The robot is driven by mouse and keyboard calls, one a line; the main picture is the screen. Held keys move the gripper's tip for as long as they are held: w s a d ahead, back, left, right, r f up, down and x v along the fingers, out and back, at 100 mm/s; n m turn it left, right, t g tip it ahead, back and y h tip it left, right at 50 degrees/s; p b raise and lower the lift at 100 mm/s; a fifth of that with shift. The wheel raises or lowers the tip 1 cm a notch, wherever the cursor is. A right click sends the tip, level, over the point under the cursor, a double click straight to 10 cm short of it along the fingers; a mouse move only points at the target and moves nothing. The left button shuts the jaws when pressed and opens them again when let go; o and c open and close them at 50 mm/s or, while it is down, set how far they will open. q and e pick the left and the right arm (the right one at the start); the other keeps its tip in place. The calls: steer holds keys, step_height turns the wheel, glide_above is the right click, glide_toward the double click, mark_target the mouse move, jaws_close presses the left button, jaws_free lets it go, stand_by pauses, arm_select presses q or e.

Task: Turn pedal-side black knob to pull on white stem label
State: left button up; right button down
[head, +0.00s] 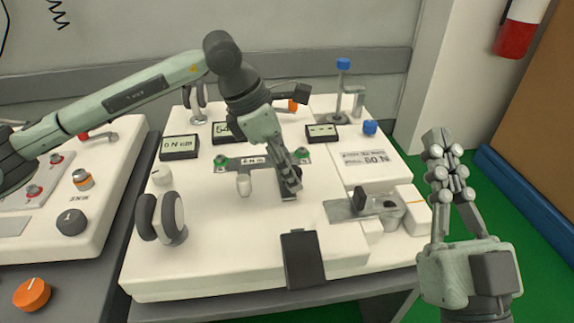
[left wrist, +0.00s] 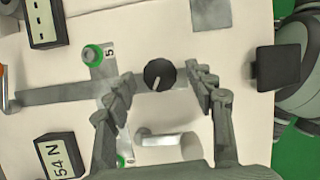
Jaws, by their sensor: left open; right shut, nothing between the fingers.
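The black knob (left wrist: 159,75) is round with a short white pointer line and lies between the open fingers of my left gripper (left wrist: 161,90) in the left wrist view. The pointer faces the lower part of that picture, slightly left. I see gaps on both sides of the knob. In the head view my left gripper (head: 290,182) points down over the white cart top and mostly hides the knob. The white stem (head: 243,184) stands left of it; it also shows below the knob in the left wrist view (left wrist: 168,142). My right gripper (head: 448,165) is shut and empty at the right.
A black pedal (head: 303,258) is at the front edge of the white cart top (head: 215,265). A grey strip (head: 235,167) with green-ringed fittings lies behind the stem. Grey wheels (head: 173,218), small displays (head: 179,147) and a blue-topped post (head: 343,65) stand around.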

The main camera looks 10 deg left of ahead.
arm_select(q)
steer(key=v, duration=1.2)
